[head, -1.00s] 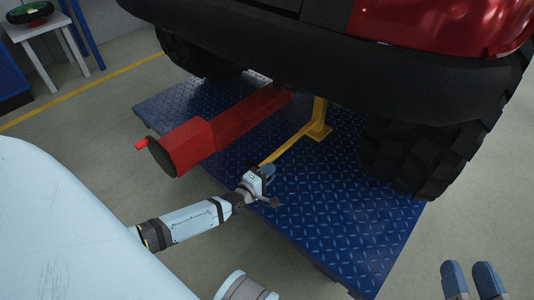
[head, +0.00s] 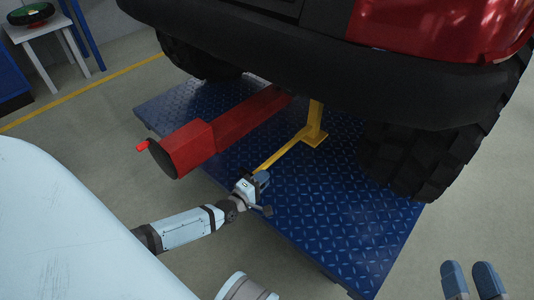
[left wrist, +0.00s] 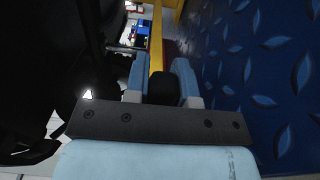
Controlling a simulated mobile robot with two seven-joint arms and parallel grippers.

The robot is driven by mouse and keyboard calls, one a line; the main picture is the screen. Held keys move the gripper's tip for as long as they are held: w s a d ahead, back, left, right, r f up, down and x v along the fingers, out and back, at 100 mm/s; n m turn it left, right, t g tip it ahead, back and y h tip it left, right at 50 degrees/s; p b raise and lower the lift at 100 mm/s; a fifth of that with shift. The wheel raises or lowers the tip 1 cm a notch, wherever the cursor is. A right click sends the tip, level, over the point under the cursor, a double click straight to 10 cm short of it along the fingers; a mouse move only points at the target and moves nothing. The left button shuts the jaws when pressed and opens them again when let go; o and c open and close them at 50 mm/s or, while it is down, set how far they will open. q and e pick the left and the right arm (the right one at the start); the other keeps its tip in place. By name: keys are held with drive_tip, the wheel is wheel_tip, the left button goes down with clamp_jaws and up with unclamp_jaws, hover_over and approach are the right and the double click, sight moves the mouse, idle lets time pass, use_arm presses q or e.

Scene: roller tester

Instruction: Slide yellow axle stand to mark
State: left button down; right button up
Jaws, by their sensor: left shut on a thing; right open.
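The yellow axle stand (head: 314,120) stands upright on the blue plate under the vehicle, with a long yellow handle (head: 281,154) running toward me. My left gripper (head: 258,180) is shut on the near end of that handle, low over the plate's front edge. In the left wrist view the yellow bar (left wrist: 156,45) runs away from between the two blue fingers of the left gripper (left wrist: 160,80). My right gripper (head: 469,280) is open and empty at the lower right, off the plate. No mark can be made out on the plate.
A red jack (head: 200,140) lies left of the stand on the blue diamond plate (head: 330,215). Large black tyres (head: 420,160) and the bumper (head: 330,65) of the red vehicle hang close above. A white side table (head: 50,40) stands far left.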

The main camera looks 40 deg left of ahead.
use_arm(q)
drive_tip(key=shift+s+a, duration=0.1)
drive_tip(key=shift+s, duration=0.8)
drive_tip(key=c, duration=0.6)
unclamp_jaws()
drive_tip(key=shift+c, duration=0.2)
drive_tip(key=shift+s+a+p, duration=0.15)
drive_tip(key=shift+s+p, duration=0.85)
drive_tip(key=shift+s, duration=1.95)
